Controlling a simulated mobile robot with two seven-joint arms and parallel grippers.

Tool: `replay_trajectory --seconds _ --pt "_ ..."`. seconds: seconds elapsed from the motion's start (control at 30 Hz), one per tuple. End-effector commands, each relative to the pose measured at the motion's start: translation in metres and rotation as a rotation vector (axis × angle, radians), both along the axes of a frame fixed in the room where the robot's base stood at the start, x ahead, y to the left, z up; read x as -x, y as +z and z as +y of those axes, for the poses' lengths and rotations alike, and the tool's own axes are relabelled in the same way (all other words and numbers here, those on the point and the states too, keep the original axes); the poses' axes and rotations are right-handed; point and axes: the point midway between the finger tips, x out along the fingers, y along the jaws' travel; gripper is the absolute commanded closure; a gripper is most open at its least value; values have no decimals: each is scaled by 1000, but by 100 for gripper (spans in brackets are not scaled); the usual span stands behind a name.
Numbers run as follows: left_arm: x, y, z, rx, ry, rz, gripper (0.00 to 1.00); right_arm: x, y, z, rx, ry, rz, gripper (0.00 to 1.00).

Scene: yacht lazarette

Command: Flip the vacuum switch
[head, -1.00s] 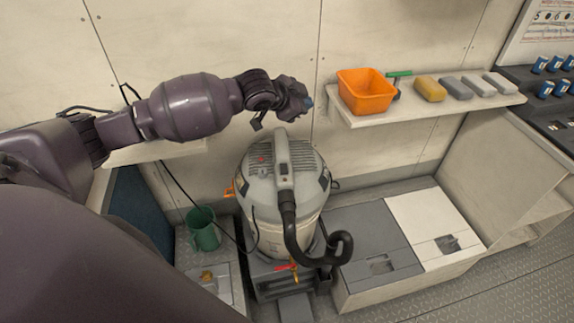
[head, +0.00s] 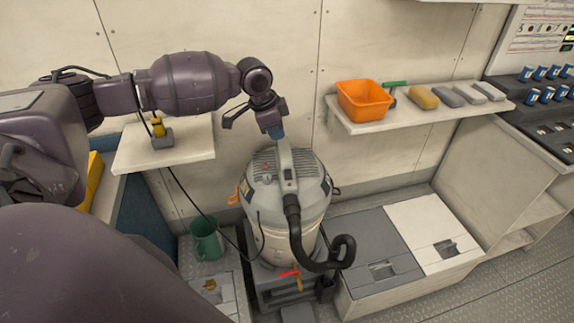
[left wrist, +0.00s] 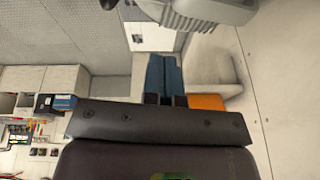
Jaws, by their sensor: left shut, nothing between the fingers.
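The vacuum (head: 262,205) is a grey and cream canister with a dark hose, standing upright on a dark base below the wall. A small red spot (head: 265,166), possibly the switch, shows on its grey lid, left of the top handle (head: 284,158). My left gripper (head: 276,133) is shut and empty, pointing down at the far end of that handle; whether it touches is unclear. In the left wrist view the blue fingertips (left wrist: 164,75) are together, and part of the grey vacuum lid (left wrist: 205,12) shows at the top. My right gripper is not in view.
A shelf (head: 430,117) on the right holds an orange bin (head: 364,96), a green-handled tool and several blocks. A small shelf (head: 190,150) with a yellow plug is at left.

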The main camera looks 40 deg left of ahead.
Motion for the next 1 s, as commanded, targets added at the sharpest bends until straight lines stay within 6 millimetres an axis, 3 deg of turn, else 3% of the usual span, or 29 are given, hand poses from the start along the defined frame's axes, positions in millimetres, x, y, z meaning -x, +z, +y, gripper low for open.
replay_trajectory --seconds 0.27,0.83,1.0 --pt "-2 -10 -2 1 0 1 100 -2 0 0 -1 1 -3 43" --pt "-26 -101 -18 2 1 0 100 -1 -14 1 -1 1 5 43" --pt "-29 -122 -13 0 2 0 100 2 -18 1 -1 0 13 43"
